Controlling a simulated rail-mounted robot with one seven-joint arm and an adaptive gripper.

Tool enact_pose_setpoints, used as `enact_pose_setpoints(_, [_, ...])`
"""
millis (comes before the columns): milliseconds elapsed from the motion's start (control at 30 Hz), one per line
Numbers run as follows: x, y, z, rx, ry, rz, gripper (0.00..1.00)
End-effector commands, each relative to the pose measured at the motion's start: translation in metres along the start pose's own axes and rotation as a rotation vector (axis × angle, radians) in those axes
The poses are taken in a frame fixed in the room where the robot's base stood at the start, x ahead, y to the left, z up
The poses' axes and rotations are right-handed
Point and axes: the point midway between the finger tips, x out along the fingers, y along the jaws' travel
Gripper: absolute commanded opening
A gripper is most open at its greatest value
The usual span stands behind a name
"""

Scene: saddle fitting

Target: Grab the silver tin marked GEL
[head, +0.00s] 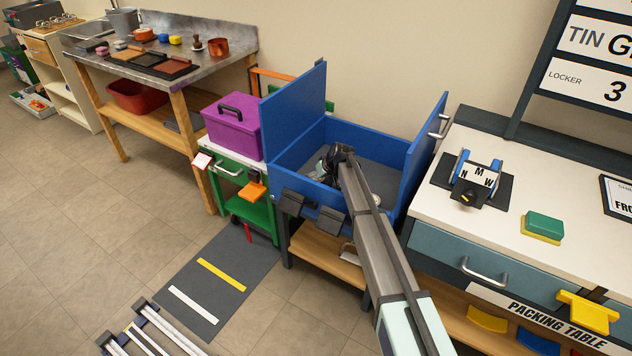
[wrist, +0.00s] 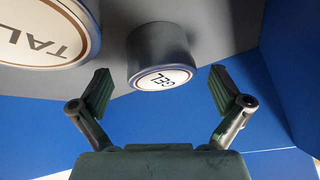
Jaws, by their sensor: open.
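The silver tin marked GEL (wrist: 160,50) stands inside the blue box, with its round white label facing the wrist camera. My gripper (wrist: 161,88) is open in the wrist view, with one finger to the left of the tin and the other to its right. Both fingers look apart from the tin, and nothing is held. In the head view my gripper (head: 337,162) reaches down into the blue open box (head: 300,95). My arm and gripper hide much of the box's inside there, and I cannot make out the GEL tin clearly in that view.
Another tin (wrist: 45,30), with a label reading TAL, stands close to the left of the GEL tin. The blue box walls rise around the gripper. A purple toolbox (head: 232,124) stands to the left and a white packing table (head: 440,200) to the right.

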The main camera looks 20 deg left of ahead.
Motion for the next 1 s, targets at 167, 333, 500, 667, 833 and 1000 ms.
enact_pose_setpoints(167, [0.02, 0.0, -0.002, 0.0, 0.001, 0.0, 1.0])
enact_pose_setpoints(333, [0.021, 0.0, -0.001, 0.0, 0.001, 0.0, 1.0])
enact_pose_setpoints(500, [0.021, 0.0, -0.001, 0.0, 0.001, 0.0, 0.61])
enact_pose_setpoints(667, [0.021, 0.0, -0.001, 0.0, 0.001, 0.0, 0.31])
enact_pose_setpoints(833, [0.02, 0.0, -0.001, 0.0, 0.001, 0.0, 0.31])
enact_pose_setpoints(1000, [0.018, 0.0, -0.002, 0.0, 0.001, 0.0, 0.31])
